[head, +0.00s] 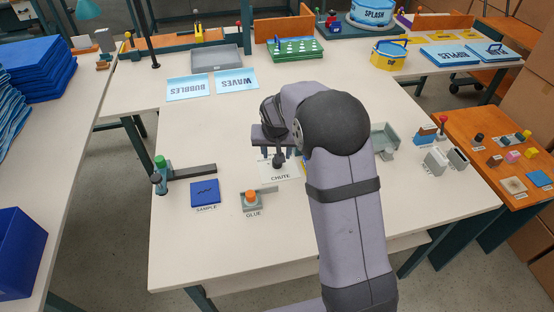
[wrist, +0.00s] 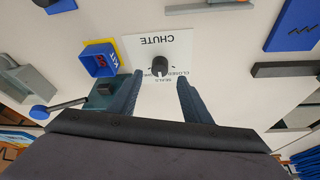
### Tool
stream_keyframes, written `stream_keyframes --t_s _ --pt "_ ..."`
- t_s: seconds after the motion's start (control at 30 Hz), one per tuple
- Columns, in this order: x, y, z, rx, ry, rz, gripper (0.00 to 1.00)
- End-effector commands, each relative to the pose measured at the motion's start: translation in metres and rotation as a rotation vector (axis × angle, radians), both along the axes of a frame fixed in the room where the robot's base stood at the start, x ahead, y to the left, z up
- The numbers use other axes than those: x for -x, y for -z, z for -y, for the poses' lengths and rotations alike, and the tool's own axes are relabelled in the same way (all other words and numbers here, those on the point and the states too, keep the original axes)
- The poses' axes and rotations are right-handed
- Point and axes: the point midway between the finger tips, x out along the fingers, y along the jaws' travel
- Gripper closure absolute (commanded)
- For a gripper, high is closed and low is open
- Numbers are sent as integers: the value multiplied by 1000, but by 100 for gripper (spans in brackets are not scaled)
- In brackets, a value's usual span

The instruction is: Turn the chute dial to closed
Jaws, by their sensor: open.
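The chute dial (wrist: 160,66) is a small dark round knob with a pale mark, on a white card (wrist: 176,44) lettered CHUTE. The lettering is upside down in the wrist view. Small words sit beside the knob, partly hidden, and I cannot tell which one the mark points to. In the head view the card (head: 286,174) lies on the table, partly behind my arm. My gripper (wrist: 160,80) is open and empty. Its two fingers point toward the dial, one on each side in the picture; no contact shows. It also shows in the head view (head: 276,152).
A blue box (wrist: 98,62) and a lever with a blue knob (wrist: 40,112) stand left of the card in the wrist view. In the head view, a blue sample pad (head: 205,193), an orange-topped glue holder (head: 251,200) and a dark bar (head: 193,172) lie left of my arm.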

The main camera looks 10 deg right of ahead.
Motion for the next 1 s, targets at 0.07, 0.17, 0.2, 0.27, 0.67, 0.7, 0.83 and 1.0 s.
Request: stream_keyframes --t_s 0.07,0.17,0.2,0.27,0.67,0.7,0.83,1.0 --pt "-3 9 1 0 0 -2 56" --pt "-7 20 3 0 -1 -3 56" --pt "-9 25 3 0 -1 -3 56" --pt "-12 31 4 0 0 -2 56" --pt "-22 56 6 0 0 0 56" --pt "-22 57 7 0 0 0 56" --pt "-23 57 6 0 0 1 56" --pt "-22 57 6 0 0 0 77"
